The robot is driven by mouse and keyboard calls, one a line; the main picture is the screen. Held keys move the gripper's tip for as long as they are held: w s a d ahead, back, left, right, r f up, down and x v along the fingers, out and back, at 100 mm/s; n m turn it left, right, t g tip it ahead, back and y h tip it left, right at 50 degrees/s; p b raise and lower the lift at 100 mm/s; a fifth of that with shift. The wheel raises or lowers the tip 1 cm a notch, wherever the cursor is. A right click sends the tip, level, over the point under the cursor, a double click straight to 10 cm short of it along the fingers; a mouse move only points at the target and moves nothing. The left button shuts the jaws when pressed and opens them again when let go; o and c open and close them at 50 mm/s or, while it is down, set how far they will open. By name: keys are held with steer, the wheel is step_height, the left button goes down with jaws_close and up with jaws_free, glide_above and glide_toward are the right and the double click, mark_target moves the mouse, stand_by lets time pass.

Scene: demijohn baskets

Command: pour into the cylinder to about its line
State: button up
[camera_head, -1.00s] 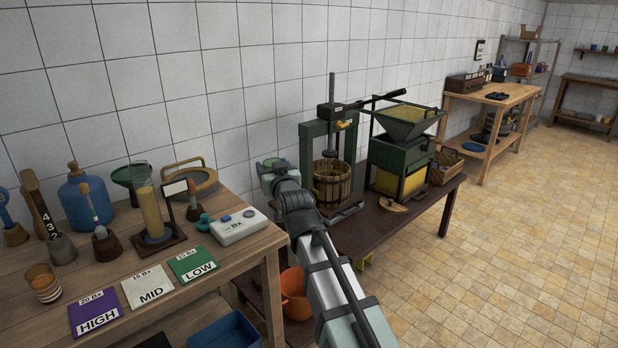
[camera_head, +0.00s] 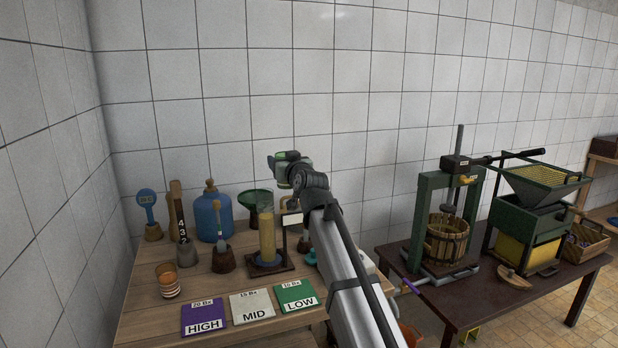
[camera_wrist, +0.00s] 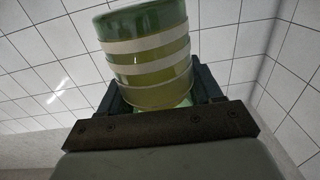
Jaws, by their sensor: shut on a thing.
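The tall clear cylinder (camera_head: 266,236) stands upright on a dark base on the wooden table. It looks cloudy yellow over most of its height; I cannot make out its line. My gripper (camera_head: 287,166) is raised above and slightly right of the cylinder in the head view. It is shut on a green glass vessel (camera_wrist: 146,55) with pale bands, which fills the upper middle of the wrist view between the two fingers. Yellowish liquid seems to show in the vessel. In the head view the vessel (camera_head: 291,155) is small and partly hidden by my gripper. No stream is visible.
A green funnel (camera_head: 252,197), blue bottle (camera_head: 211,219) and a spindle in a dark stand (camera_head: 223,258) crowd the cylinder's left and back. HIGH (camera_head: 205,317), MID (camera_head: 252,306) and LOW (camera_head: 297,296) cards lie in front. An amber-banded glass (camera_head: 168,279) stands left.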

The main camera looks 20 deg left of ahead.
steer(key=a+f+n+g+y, duration=0.1)
steer(key=a+f+n+g, duration=0.1)
steer(key=a, duration=0.4)
steer(key=shift+w+a+f+n+g+y, duration=0.3)
steer(key=shift+w+f+g+y, duration=0.1)
steer(key=shift+f+g, duration=0.25)
stand_by(0.4)
steer(key=shift+d+r+h, duration=0.1)
steer(key=shift+d+h, duration=0.05)
steer(key=shift+h, duration=0.15)
steer(key=shift+g, duration=0.35)
steer(key=shift+s+d+h, duration=0.1)
steer(key=shift+h, duration=0.4)
steer(key=shift+d+g+h, duration=0.1)
steer(key=shift+g+h, duration=0.3)
steer(key=shift+h, duration=0.2)
stand_by(1.6)
steer(key=shift+s+d+f+g+h, duration=0.1)
steer(key=shift+f+g+h, duration=0.25)
steer(key=shift+f, duration=0.7)
stand_by(2.0)
